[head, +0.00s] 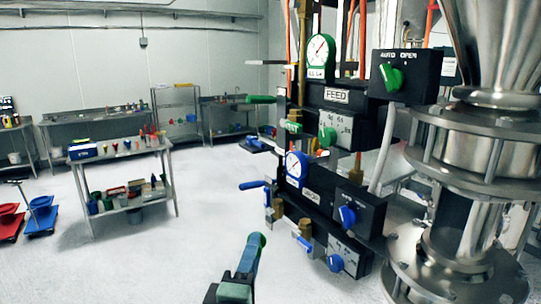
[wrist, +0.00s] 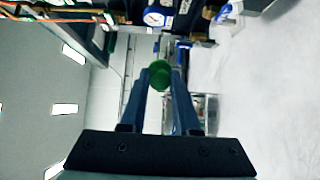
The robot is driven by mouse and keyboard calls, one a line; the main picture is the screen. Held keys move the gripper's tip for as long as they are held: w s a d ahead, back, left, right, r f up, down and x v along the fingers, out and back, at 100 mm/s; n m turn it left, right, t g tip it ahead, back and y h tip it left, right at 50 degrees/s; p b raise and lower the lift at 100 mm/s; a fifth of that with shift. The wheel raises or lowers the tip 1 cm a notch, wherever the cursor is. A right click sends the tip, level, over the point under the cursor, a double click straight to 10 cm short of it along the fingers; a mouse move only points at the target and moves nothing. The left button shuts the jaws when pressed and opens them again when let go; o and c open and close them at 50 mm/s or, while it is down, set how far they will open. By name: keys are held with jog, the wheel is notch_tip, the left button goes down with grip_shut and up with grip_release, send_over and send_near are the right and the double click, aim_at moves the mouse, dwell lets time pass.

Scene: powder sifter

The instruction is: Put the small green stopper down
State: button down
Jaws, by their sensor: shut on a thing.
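The small green stopper (wrist: 160,76) sits between the tips of my two dark blue fingers in the wrist view. My gripper (wrist: 160,84) is shut on it. In the head view my gripper (head: 255,246) shows at the bottom centre, pointing up and away, with the green stopper (head: 261,240) at its tip. The stopper is held in the air over the white floor, left of the black valve panel, and touches no surface that I can see. Its far side is hidden in the wrist view.
The panel with gauges, green and blue knobs (head: 347,216) and levers (head: 250,185) stands close on the right, beside a large steel sifter (head: 475,155). A steel table (head: 112,151) with small items stands at the left. Open floor (head: 190,235) lies between.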

jog(key=s+f+n+y+b, duration=0.2)
jog(key=s+f+y+b, duration=0.15)
jog(key=f, duration=1.95)
jog(key=s+d+f+b, duration=0.2)
jog(key=s+d+f, duration=0.1)
jog(key=s+f, duration=1.2)
notch_tip(320, 180, down, 2)
jog(key=shift+s+f+h+b, duration=0.15)
jog(key=shift+s+h+b, duration=0.25)
jog(key=shift+h, duration=0.05)
jog(key=shift+a, duration=0.15)
